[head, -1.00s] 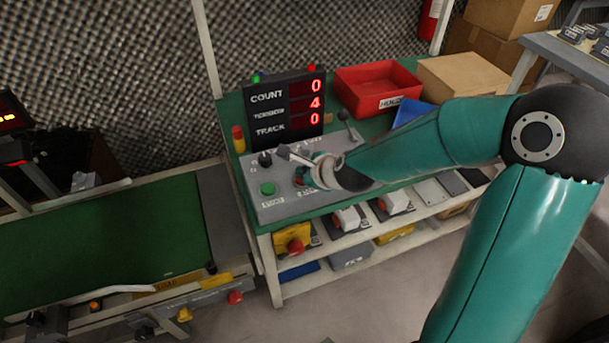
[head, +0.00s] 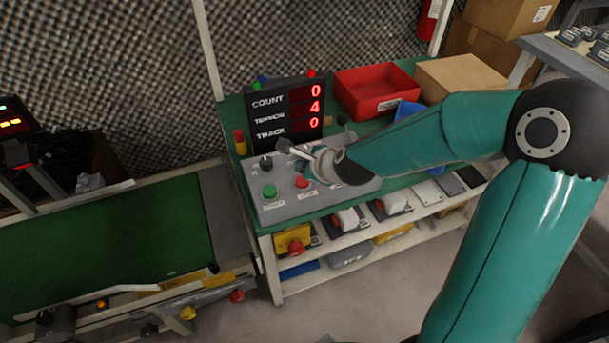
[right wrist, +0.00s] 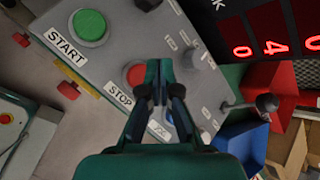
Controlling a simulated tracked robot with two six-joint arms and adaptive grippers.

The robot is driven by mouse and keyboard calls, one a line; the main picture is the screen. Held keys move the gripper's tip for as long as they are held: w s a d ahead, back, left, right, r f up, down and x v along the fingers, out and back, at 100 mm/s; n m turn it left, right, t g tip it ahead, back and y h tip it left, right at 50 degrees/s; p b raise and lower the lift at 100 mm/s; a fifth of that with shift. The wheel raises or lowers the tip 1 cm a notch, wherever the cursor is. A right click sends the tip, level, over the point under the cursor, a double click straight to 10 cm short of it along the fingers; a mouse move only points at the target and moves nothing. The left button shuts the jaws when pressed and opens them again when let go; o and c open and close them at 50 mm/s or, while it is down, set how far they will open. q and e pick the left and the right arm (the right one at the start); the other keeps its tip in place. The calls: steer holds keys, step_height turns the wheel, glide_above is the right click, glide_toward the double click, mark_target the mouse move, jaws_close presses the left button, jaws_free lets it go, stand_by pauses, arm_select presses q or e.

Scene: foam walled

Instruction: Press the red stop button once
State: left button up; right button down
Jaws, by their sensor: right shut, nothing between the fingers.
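The red stop button (head: 302,181) sits on the grey sloped control panel (head: 270,211), right of the green start button (head: 269,191). In the right wrist view the red button (right wrist: 136,74) lies above its STOP label, partly covered by my fingers. My left gripper is not in view.
A display (head: 285,112) reading 0, 4, 0 stands behind the panel. A black-knobbed lever (right wrist: 266,103) rises from the panel's right part. A red bin (head: 375,92) and cardboard box (head: 461,77) stand on the green bench. A green conveyor (head: 100,240) is at left.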

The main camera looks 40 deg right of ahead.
mark_target(304, 182)
steer(key=shift+r+p, duration=1.2)
steer(key=shift+r, duration=0.55)
steer(key=shift+f, duration=0.1)
